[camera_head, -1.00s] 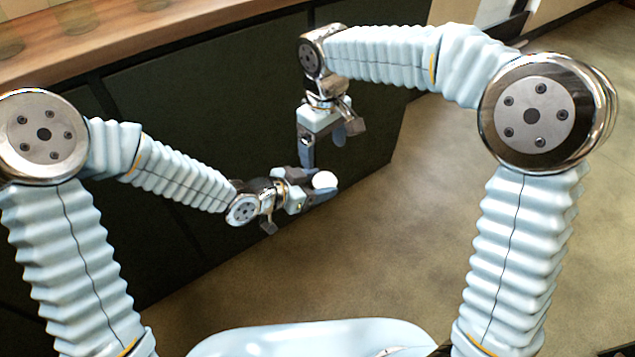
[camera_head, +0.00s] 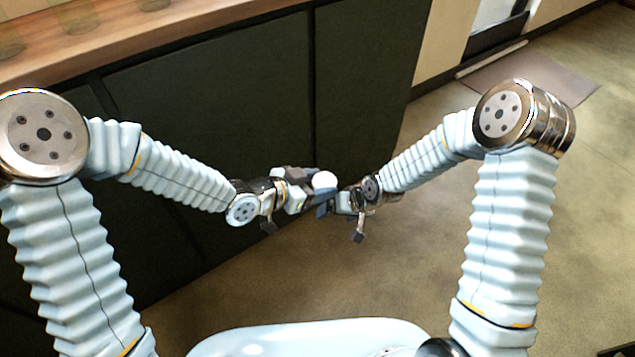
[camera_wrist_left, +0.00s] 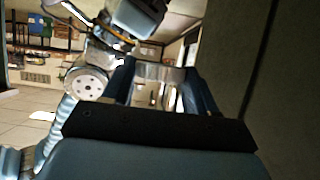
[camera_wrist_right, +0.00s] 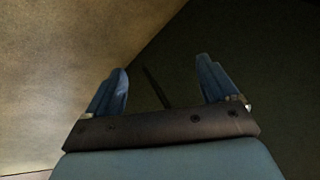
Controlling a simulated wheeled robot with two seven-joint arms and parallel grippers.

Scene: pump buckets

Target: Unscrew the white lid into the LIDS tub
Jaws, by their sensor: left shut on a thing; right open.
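A round white lid (camera_head: 325,180) shows in the head view at the fingertips of my left gripper (camera_head: 312,189). My left gripper is shut on the lidded container. In the left wrist view, a shiny, see-through or reflective container (camera_wrist_left: 155,84) sits between the blue fingers. My right gripper (camera_head: 328,203) is just right of and below the lid, close to the left one; I cannot tell whether it touches. In the right wrist view it is open, with nothing visible between the fingers (camera_wrist_right: 163,85). No LIDS tub shows.
A dark cabinet front (camera_head: 210,110) with a wooden counter top (camera_head: 130,30) runs behind my left arm. Open brown floor (camera_head: 420,270) lies below and to the right. A grey mat (camera_head: 535,75) lies far right.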

